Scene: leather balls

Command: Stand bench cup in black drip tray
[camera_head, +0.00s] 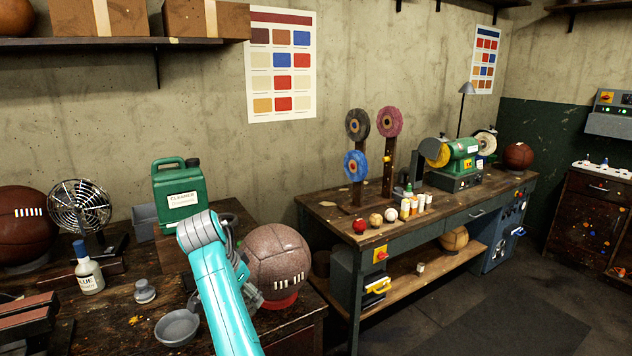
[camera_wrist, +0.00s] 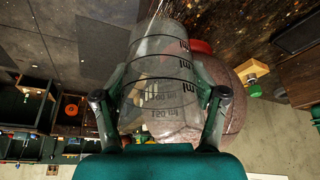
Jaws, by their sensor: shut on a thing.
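The bench cup (camera_wrist: 160,68) is a clear cup with dark ml markings, seen close up in the wrist view. My gripper (camera_wrist: 160,88) is shut on it, with one finger on each side of its wall. The markings appear upside down in this view. In the head view my arm hides most of the gripper, and the cup cannot be made out.
A brown leather ball (camera_head: 278,254) on a red ring (camera_head: 281,303) is close beside my arm. A grey bowl (camera_head: 177,327), glue bottle (camera_head: 88,268), fan (camera_head: 80,207) and green cleaner can (camera_head: 179,199) crowd the near bench. The far workbench (camera_head: 340,226) holds several small items.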

